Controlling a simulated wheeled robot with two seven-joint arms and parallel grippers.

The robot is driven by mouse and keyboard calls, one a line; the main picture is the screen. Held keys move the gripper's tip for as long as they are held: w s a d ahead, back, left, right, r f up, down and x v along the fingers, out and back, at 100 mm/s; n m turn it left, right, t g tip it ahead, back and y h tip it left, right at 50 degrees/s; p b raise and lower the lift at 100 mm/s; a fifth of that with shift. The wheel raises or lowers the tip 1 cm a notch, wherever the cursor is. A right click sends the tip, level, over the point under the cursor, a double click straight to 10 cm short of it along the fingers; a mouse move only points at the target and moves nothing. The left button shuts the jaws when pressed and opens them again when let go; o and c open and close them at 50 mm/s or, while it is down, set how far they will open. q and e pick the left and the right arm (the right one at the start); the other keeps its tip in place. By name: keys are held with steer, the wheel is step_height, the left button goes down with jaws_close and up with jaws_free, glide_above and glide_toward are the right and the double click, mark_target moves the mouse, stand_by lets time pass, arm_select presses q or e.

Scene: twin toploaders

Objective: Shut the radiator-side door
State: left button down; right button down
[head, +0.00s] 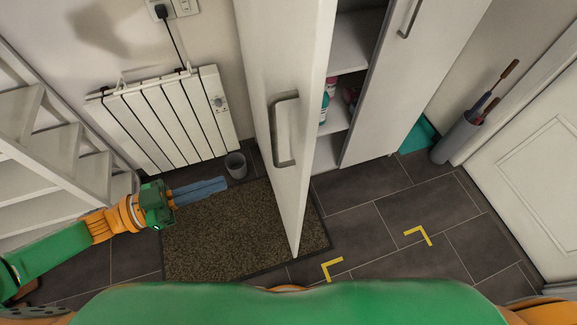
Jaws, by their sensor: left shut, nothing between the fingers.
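The radiator-side door (262,80) is a tall white cupboard door. It stands wide open, swung out toward me, with its grey bar handle (276,130) on the face turned toward the radiator (165,120). Open shelves (345,55) show to the right of it. My left gripper (224,184) is shut and empty, held out over the dark mat to the left of the door. A clear gap lies between its fingertips and the door. My right gripper is not in view.
The other cupboard door (405,85) looks shut. A small grey bin (236,165) stands near the radiator. A brown mat (200,250) lies under the open door. White shelving (60,150) stands at left, an umbrella holder (457,140) at right. The tiled floor at right is mostly clear.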

mark_target(300, 170)
arm_select(q)
steer(key=s+d+r+g+h, duration=0.1)
steer(key=s+r+g, duration=0.1)
steer(key=s+r, duration=0.1)
steer(key=shift+m, duration=0.3)
steer(key=p+x, duration=0.1)
steer(key=x, duration=0.3)
steer(key=p+x, duration=0.2)
steer(key=x, duration=0.2)
steer(key=p+x, duration=0.1)
steer(key=x, duration=0.3)
steer(key=shift+w+d+f+p, duration=0.15)
steer(key=shift+w+d+p, duration=0.15)
steer(key=shift+w+p, duration=0.05)
steer(key=shift+w+d+f, duration=0.15)
steer(key=shift+d, duration=0.25)
